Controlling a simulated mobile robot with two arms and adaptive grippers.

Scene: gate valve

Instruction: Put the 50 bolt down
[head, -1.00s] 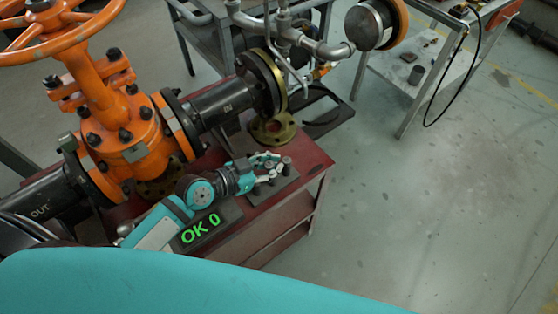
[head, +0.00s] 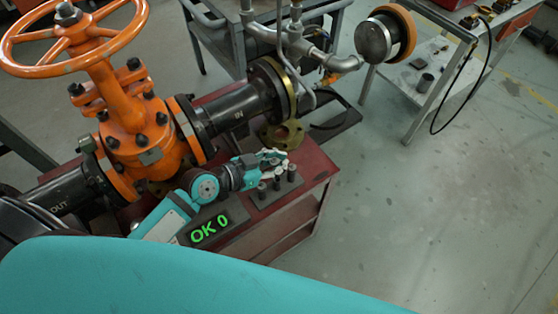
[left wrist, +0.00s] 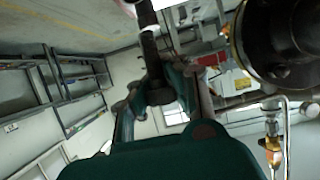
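My left gripper (head: 284,159) reaches in from the left, low over a small dark plate (head: 260,203) on the red cabinet. Bolts stand upright on this plate: one at the front (head: 262,189), one in the middle (head: 276,181) and one at the back right (head: 291,174). The gripper is just above and behind them. In the left wrist view a dark bolt (left wrist: 151,50) lies between the fingers of the gripper (left wrist: 166,72); whether they press on it I cannot tell. I cannot read which bolt is the 50. My right gripper is not in view.
The orange gate valve (head: 140,140) with its handwheel (head: 70,38) stands close behind my left arm. A brass flange (head: 282,134) is just beyond the gripper. A display (head: 210,230) reading "OK 0" sits beside the plate.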

